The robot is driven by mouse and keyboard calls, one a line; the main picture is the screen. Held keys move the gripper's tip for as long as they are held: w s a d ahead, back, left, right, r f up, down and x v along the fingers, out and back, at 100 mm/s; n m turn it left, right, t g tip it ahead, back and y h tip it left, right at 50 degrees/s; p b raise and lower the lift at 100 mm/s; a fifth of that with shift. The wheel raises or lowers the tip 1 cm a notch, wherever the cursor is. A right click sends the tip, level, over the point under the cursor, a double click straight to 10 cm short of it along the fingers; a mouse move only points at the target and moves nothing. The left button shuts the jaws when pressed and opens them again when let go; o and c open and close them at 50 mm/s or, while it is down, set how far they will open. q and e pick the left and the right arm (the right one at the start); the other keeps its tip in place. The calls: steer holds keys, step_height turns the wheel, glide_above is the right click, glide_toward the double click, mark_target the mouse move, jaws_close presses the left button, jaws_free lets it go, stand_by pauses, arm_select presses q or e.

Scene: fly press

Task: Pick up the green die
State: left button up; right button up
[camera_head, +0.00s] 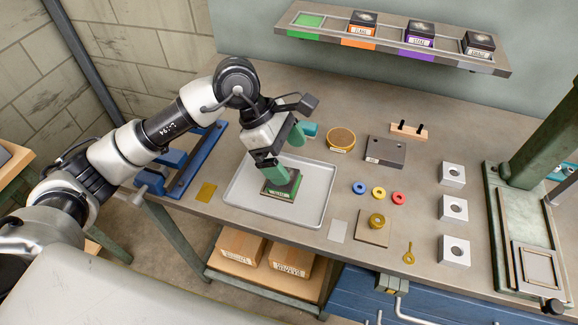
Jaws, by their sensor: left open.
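The green die (280,185) is a dark square block with a green border and a pale label. It sits on the light grey tray (301,211) on the workbench. My left gripper (284,155) is open, with green fingers, just above the far side of the die. One finger hides the die's far left part; I cannot tell whether it touches the die. My right gripper is not in view.
A wall shelf (415,48) holds dark dies and one empty green slot (309,21). A blue vise (180,165) is left of the tray. Coloured rings, a grey block (385,151) and pale square blocks lie right. The press (520,220) is far right.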

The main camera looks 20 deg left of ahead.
arm_select(q)
steer(key=a+y, duration=0.1)
steer(key=w+a+y, duration=0.1)
steer(key=w+a, duration=0.1)
steer(key=a, duration=0.1)
steer(key=shift+f+y, duration=0.25)
steer(key=shift+y, duration=0.15)
steer(key=p+x, duration=0.1)
steer(key=x, duration=0.3)
steer(key=shift+f, duration=0.2)
steer(key=p+x, duration=0.2)
steer(key=x, duration=0.3)
steer(key=shift+w, duration=0.15)
steer(key=shift+f, duration=0.3)
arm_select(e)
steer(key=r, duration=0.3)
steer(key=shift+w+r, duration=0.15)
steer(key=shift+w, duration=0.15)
arm_select(q)
steer(key=shift+c, duration=0.2)
steer(key=shift+w+r, duration=0.1)
steer(key=c, duration=1.6)
